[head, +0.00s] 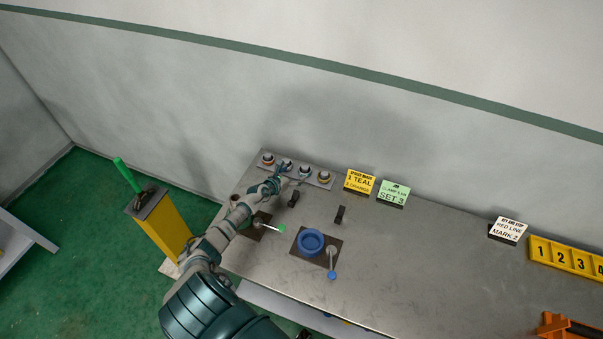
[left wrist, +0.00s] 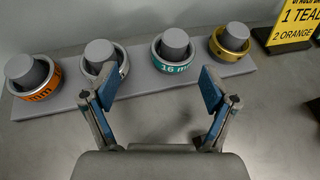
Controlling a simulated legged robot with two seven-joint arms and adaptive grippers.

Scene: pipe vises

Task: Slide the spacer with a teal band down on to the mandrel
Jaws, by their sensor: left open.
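The spacer with a teal band (left wrist: 173,66), marked 16 mm, sits around a grey peg on a long grey rack (left wrist: 75,105) in the left wrist view. It also shows in the head view (head: 305,172), third from the left. My left gripper (head: 289,174) is open and empty, its two fingers (left wrist: 157,88) spread in front of the rack.
The rack also holds spacers with an orange band (left wrist: 38,92), a silver one (left wrist: 118,66) and a gold one (left wrist: 231,50). A yellow sign (head: 360,182) stands right of the rack. A blue ring fixture (head: 311,242) with a lever sits nearer. The bench's middle right is clear.

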